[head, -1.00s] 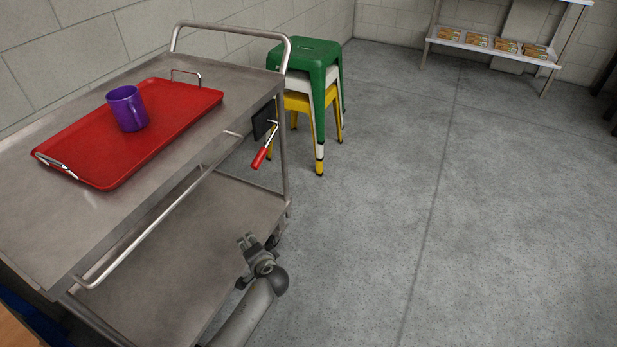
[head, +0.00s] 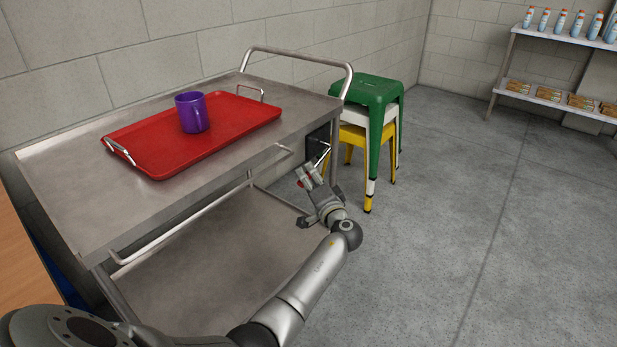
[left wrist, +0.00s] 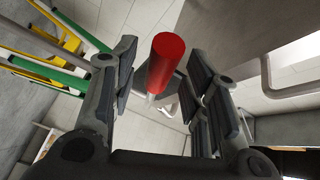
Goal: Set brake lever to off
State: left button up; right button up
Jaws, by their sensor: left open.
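The brake lever is on a dark plate (head: 317,139) at the right end of the steel trolley (head: 75,200). In the head view its thin metal rod (head: 323,158) slants down, and most of its red grip is hidden behind my left gripper (head: 309,176). In the left wrist view the red grip (left wrist: 165,62) stands between the two open fingers, with gaps visible on both sides. My left gripper is open at the grip and holds nothing. My right gripper is not in view.
A red tray (head: 225,132) with a purple mug (head: 192,113) sits on the trolley top. Stacked stools (head: 375,92) stand close beyond the lever. A shelf (head: 550,97) stands at the back right. The floor to the right is clear.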

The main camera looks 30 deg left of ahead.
pick_arm(q)
jog(key=shift+x, duration=1.05)
grip_shut()
